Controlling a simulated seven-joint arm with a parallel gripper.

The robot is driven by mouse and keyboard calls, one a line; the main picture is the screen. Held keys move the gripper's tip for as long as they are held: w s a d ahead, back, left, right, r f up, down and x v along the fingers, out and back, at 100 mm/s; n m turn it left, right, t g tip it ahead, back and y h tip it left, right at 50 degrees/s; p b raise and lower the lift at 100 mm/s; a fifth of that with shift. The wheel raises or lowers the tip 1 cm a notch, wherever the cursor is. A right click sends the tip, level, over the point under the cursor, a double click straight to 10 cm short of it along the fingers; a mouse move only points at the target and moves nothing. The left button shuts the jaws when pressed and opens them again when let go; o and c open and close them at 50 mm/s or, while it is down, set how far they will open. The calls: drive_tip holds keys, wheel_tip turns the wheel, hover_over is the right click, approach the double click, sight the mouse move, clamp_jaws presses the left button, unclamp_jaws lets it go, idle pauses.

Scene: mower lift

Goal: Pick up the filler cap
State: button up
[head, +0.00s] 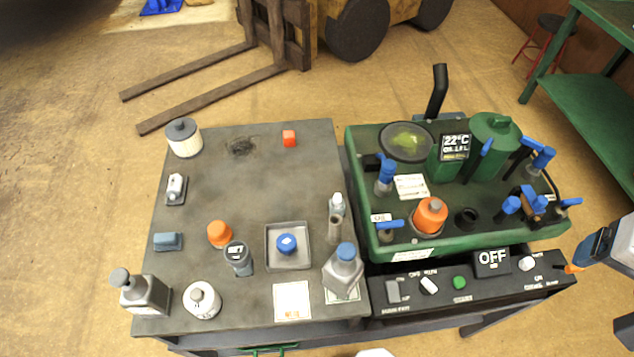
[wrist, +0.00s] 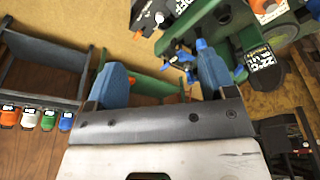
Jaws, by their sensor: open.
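A blue cap (head: 287,243) with a raised knob sits in a small square grey tray (head: 270,262) on the dark bench; it looks like the filler cap, though no label on it can be read. An open dark filler hole (head: 466,217) shows on the green machine. My gripper (head: 598,292) is at the right edge of the head view, far from the tray and partly cut off. In the wrist view my gripper (wrist: 162,75) has two blue fingers spread apart with nothing between them. The blue cap cannot be made out in the wrist view.
The green machine (head: 365,225), with blue valves and an orange cap (head: 430,215), stands between my gripper and the tray. The bench's back middle is mostly clear.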

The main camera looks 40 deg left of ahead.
drive_tip(key=w+a+f+n, duration=0.2)
drive_tip(key=a+n, duration=0.2)
drive_tip(key=a, duration=0.3)
drive_tip(key=w+a+f+n, duration=0.1)
drive_tip(key=w+a+n, duration=0.1)
drive_tip(key=a+n, duration=0.3)
drive_tip(key=n+g, duration=0.2)
drive_tip(key=n, duration=1)
hover_over(283, 242)
drive_tip(key=w+d, duration=0.9)
drive_tip(key=w, duration=0.1)
wheel_tip(283, 242, down, 12)
drive_tip(key=shift+a+f, duration=0.1)
drive_tip(key=shift+a, duration=0.05)
drive_tip(key=s+a+f+n, duration=0.1)
drive_tip(key=s+a+f, duration=0.1)
drive_tip(key=s, duration=0.1)
drive_tip(key=s+a+f+n, duration=0.2)
drive_tip(key=s+a, duration=0.1)
drive_tip(key=s+a+f+n, duration=0.2)
drive_tip(key=s+a+f, duration=0.1)
drive_tip(key=shift+s+a+g, duration=0.2)
drive_tip(key=shift+g, duration=0.1)
drive_tip(key=shift+s+a+f+n, duration=0.2)
drive_tip(key=shift+s+f+n, duration=0.05)
drive_tip(key=shift+s+n, duration=0.05)
drive_tip(key=shift+f, duration=1.3)
